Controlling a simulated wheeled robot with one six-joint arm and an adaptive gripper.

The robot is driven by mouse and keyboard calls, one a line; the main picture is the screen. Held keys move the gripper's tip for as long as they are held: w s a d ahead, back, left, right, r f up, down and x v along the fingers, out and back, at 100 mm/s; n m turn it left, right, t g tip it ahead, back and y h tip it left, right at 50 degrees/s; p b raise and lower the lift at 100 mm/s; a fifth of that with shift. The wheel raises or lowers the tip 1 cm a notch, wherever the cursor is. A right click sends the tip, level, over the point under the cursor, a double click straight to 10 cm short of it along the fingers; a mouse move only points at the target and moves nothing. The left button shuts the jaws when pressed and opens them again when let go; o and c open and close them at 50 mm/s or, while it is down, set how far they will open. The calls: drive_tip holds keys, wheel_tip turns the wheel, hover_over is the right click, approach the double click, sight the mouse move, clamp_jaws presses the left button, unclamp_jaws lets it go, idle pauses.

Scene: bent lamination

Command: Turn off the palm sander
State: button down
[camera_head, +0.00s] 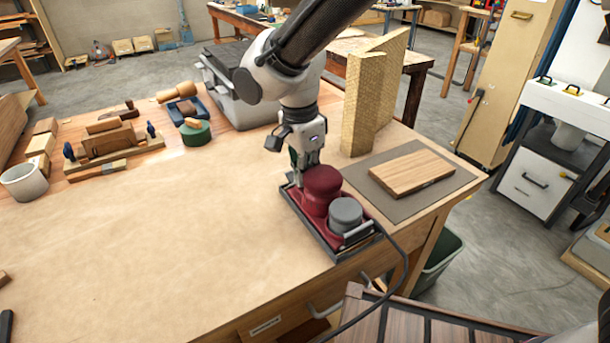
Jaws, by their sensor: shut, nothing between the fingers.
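The palm sander (322,186) has a dark red body with a round top and a grey round canister at its front right. It sits in a dark shallow tray (316,243) near the front right edge of the workbench. A black cord runs from it over the bench edge. My gripper (299,182) points down at the sander's left back side, close against the red body. Its fingers are shut and hold nothing. I cannot tell whether the fingertips touch the sander. The sander's switch is not visible.
A wooden board (412,173) lies on a grey mat (374,193) to the right. Yellowish upright panels (361,105) stand behind the sander. A grey toolbox (240,104), clamps and wood pieces occupy the bench's back left.

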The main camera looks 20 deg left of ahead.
drive_tip(key=shift+s+d+f, duration=0.15)
drive_tip(key=shift+s+f, duration=0.15)
drive_tip(key=shift+f, duration=0.25)
drive_tip(key=shift+w+d, duration=0.5)
drive_tip(key=shift+w, duration=0.05)
drive_tip(key=shift+r, duration=0.1)
wheel_tip(320, 180, up, 9)
drive_tip(key=s+a, duration=0.1)
drive_tip(key=s, duration=0.1)
idle(0.5)
idle(0.5)
